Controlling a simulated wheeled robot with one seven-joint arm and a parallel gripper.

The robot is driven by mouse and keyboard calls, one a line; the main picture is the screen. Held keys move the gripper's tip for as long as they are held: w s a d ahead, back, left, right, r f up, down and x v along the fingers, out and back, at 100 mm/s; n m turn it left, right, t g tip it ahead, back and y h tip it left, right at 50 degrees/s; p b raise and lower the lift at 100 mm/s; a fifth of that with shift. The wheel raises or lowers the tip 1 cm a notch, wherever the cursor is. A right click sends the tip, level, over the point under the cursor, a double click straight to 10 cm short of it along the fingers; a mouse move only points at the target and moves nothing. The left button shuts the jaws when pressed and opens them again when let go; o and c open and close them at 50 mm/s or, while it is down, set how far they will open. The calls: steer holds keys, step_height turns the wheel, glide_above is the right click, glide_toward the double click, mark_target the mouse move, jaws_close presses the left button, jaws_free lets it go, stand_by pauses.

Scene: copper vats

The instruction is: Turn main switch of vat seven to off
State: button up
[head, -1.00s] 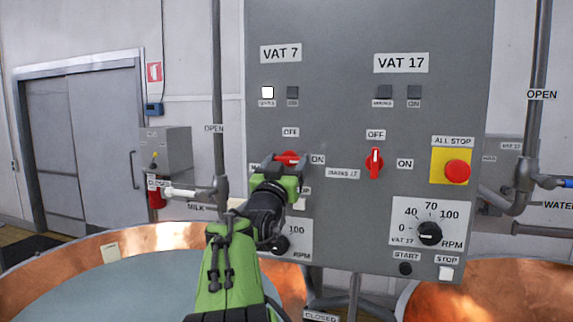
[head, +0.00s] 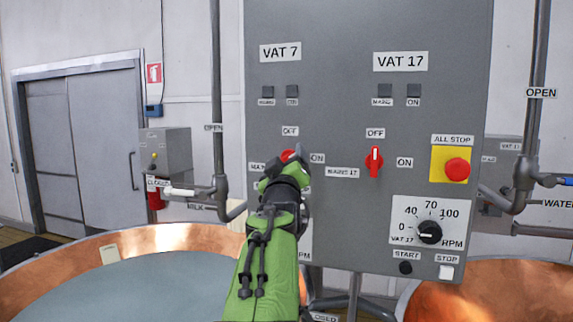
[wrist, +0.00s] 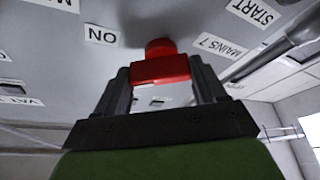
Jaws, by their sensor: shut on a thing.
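The red vat 7 main switch (head: 286,155) is on the grey panel below the VAT 7 label, near its OFF and ON labels. My gripper (head: 285,166) covers most of it in the head view. In the wrist view my gripper (wrist: 160,80) is shut on the red switch (wrist: 160,68), one dark finger on each side. The ON label (wrist: 103,35) is left of it and MAINS 7 (wrist: 217,45) right of it. The handle's exact angle is hard to tell. The vat 7 mains lamp (head: 266,91) is dark.
The similar vat 17 switch (head: 374,161) stands upright toward its OFF label, to the right. A red ALL STOP button (head: 457,168) and a vat 17 RPM dial (head: 429,232) are further right. A copper vat (head: 160,238) lies below left, another (head: 485,285) below right.

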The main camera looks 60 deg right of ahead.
steer(key=n+y, duration=0.1)
steer(key=n, duration=0.3)
steer(key=n+y, duration=0.2)
steer(key=n, duration=0.2)
steer(key=n+t+y+p, duration=0.1)
steer(key=n, duration=0.3)
steer(key=shift+r+n+y, duration=0.25)
steer(key=shift+n+y, duration=0.15)
steer(key=o, duration=1)
steer(key=shift+o, duration=0.2)
steer(key=b+v, duration=0.7)
steer(key=v, duration=0.8)
steer(key=shift+s+a, duration=0.2)
steer(key=shift+a, duration=0.1)
